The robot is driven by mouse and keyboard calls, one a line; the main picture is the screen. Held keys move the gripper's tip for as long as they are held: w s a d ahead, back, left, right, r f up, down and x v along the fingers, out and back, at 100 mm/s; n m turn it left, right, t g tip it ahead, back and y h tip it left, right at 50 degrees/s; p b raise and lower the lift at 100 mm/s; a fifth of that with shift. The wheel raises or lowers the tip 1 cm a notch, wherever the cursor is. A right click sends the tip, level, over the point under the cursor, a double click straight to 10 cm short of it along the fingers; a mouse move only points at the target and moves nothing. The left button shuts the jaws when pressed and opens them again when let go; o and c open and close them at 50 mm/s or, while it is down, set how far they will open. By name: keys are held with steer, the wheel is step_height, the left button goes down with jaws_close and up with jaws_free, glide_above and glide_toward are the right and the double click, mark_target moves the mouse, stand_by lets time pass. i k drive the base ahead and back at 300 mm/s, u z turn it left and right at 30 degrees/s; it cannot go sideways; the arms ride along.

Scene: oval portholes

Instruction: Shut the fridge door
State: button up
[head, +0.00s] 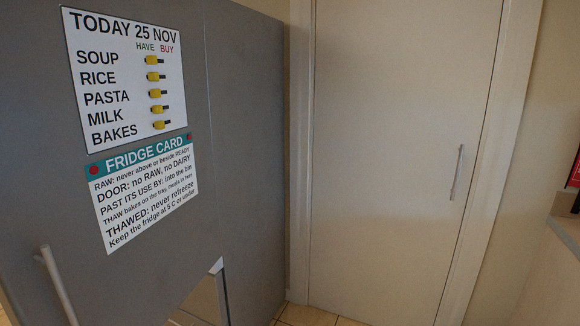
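The fridge door (40,195) is the large grey panel on the left in the head view. Its pale bar handle (60,286) is at the lower left, partly cut off by the frame. A faint vertical line separates the panel from more grey surface (246,150) on the right. No gap or fridge interior shows clearly, so I cannot tell whether the door is shut. A shopping list (128,76) with yellow sliders and a fridge card (146,192) are on the grey panel. My gripper is not in view.
A closed-looking cream door (390,150) with a vertical handle (457,172) stands to the right. A pale-edged angular shape (207,298) at the bottom is unclear. A counter edge (566,232) is at the far right. A little tiled floor (308,315) shows below.

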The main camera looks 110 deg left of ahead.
mark_target(108, 218)
steer(key=u, duration=0.3)
steer(key=i, duration=0.15)
steer(key=u, duration=2.55)
steer(key=i, duration=0.1)
steer(key=u, duration=1.85)
steer(key=i, duration=1)
steer(key=z, duration=0.4)
